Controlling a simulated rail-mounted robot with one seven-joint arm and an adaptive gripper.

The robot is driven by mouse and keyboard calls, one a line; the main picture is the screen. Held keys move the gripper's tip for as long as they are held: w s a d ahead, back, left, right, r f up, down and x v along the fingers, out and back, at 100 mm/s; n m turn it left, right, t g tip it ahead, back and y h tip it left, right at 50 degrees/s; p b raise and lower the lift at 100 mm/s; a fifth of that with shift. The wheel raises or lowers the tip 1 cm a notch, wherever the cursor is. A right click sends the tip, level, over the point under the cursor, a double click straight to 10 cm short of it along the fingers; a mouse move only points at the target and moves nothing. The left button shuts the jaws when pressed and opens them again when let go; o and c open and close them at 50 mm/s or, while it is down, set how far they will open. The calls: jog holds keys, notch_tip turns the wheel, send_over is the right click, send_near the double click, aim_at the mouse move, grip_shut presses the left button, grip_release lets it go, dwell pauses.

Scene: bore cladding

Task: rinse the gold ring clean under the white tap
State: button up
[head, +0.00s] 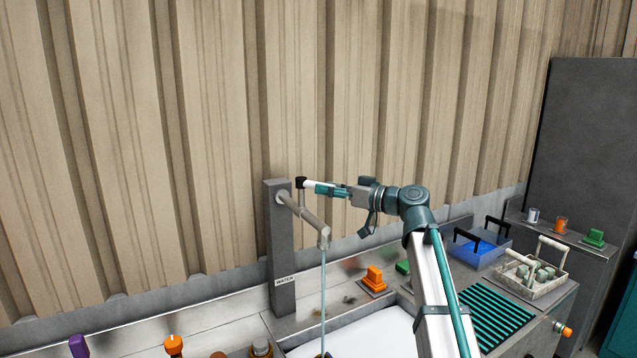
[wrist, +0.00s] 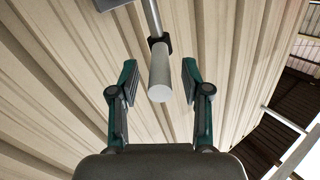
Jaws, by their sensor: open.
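The tap stands on a grey post (head: 280,245) labelled WATER. Its grey spout (head: 312,225) reaches out to the right, and a thin stream of water (head: 323,290) falls from it. The tap's white handle (wrist: 159,75) sits on a black collar and lies between my fingers, with a gap on each side. My gripper (head: 320,188) is open around the handle's end, high above the sink. The gold ring is not clearly visible; a small dark and yellow thing (head: 323,355) is cut off at the bottom edge, under the stream.
A white basin (head: 375,334) lies below. Orange (head: 374,279) and green fittings stand behind it. To the right are a blue-filled tray (head: 480,252), a green ribbed rack (head: 497,316) and a caddy (head: 532,279). Bottles stand front left. The corrugated wall (head: 230,120) is close behind.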

jog(key=shift+p+x, duration=0.4)
jog(key=shift+x, duration=1.2)
grip_shut()
